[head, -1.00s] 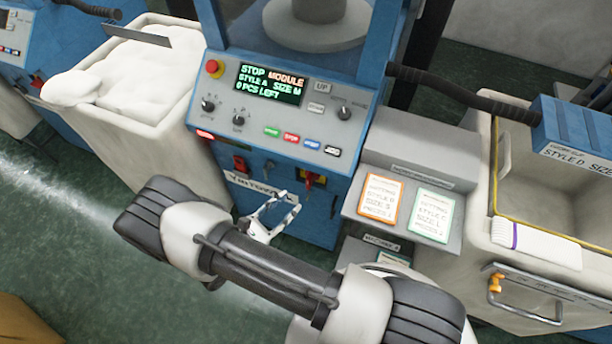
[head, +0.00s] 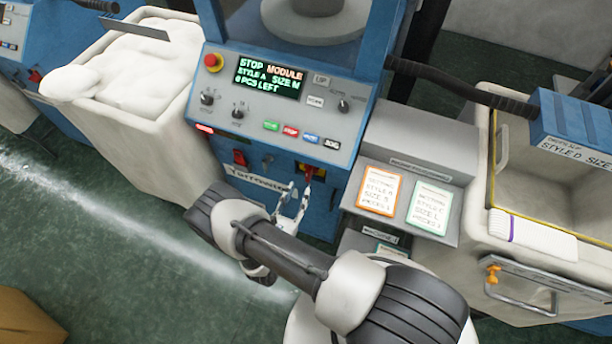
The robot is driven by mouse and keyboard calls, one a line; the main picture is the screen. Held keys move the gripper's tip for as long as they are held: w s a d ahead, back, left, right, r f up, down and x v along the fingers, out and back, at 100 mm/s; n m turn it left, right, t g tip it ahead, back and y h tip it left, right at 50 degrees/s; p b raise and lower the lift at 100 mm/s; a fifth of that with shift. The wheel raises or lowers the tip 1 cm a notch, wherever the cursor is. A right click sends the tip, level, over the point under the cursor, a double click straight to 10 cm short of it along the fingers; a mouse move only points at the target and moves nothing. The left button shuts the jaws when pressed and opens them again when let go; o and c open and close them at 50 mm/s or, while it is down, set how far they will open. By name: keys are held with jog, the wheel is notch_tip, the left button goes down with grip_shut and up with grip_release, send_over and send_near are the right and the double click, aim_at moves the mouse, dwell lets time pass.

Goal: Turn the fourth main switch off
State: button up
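My gripper (head: 299,186) is just below and in front of the switch. Its two pale fingers are apart, with the right one close to the handle; I cannot tell whether they touch. The machine's display (head: 269,77) reads STOP, MODULE, STYLE A, SIZE M and 0 PCS LEFT.
A bin of white fabric (head: 150,118) stands left. A grey card stand (head: 455,205) and a pale bin (head: 510,125) stand right.

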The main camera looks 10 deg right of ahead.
aim_at(307, 175)
jog(key=x, duration=0.8)
jog(key=shift+b, duration=0.4)
grip_shut()
